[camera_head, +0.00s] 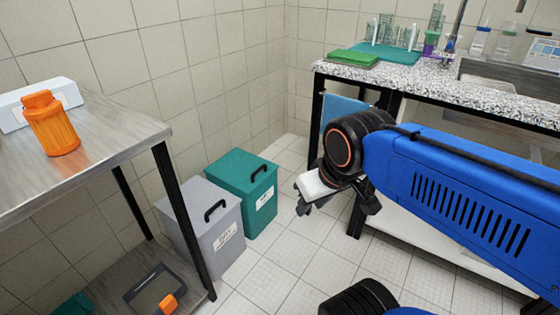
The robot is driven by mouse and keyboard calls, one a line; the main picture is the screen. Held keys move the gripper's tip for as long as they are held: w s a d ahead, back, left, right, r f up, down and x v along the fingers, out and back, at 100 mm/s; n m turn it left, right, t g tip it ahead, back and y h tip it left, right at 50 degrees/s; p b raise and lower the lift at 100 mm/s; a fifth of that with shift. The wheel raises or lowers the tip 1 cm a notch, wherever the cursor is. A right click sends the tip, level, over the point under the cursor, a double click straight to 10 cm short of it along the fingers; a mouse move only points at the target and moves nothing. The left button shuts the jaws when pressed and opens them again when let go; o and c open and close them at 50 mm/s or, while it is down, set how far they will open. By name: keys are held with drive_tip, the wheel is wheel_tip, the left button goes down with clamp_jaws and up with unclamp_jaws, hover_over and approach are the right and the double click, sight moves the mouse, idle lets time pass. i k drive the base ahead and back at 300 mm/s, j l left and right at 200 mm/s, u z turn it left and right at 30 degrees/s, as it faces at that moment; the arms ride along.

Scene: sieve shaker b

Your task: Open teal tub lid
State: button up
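The teal tub (259,208) stands on the tiled floor against the back wall. Its teal lid (240,172) lies flat on top and looks shut, with a black handle (258,173) near the right side and a white label on the front. My gripper (336,210) hangs in the air to the right of the tub, apart from it, below the black wrist of my blue arm. Dark fingers show on both sides of a white part. The fingertips are small and partly hidden, so I cannot tell whether they are open or shut.
A grey tub (213,245) with a black handle stands close at the teal tub's left. A steel table (110,125) with an orange jar (50,124) is at the left. A speckled counter (405,78) stands at the right. Floor in front of the teal tub is clear.

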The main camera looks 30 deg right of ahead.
sight(240, 169)
drive_tip(key=z, duration=0.15)
drive_tip(key=i+l+z, duration=0.1)
drive_tip(key=i, duration=0.75)
